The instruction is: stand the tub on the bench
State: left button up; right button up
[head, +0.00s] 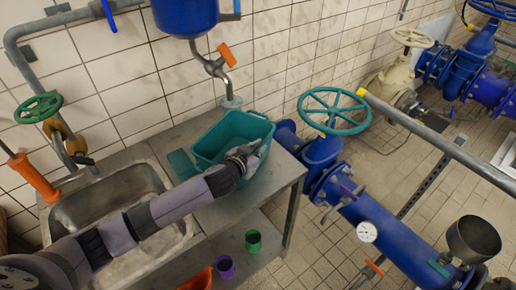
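A teal tub (210,148) is at the right part of the metal bench (266,196), its open top facing up. It looks slightly turned; whether its base rests flat on the bench is hidden. My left arm reaches across the sink, and my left gripper (246,158) is at the tub's near right side, overlapping its rim and wall. The fingers are small and dark against the tub, so I cannot tell whether they are closed on it. My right gripper is not in view.
A sink (108,200) fills the bench's left part. A teal block (181,164) is left of the tub. A pipe with an orange-handled valve (227,55) hangs behind it. A teal handwheel (334,110) and blue pipe stand right. Green (253,241) and purple (225,266) cups sit below.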

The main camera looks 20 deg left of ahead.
pick_arm(q)
jog(key=o, duration=0.3)
jog(key=shift+o, duration=0.2)
jog(key=shift+r, duration=0.3)
jog(key=shift+s+a, duration=0.1)
jog(key=shift+s, duration=0.25)
jog(key=b+v, duration=0.1)
jog(key=v, duration=1)
jog(key=shift+s+r, duration=0.1)
jog(key=shift+r, duration=0.05)
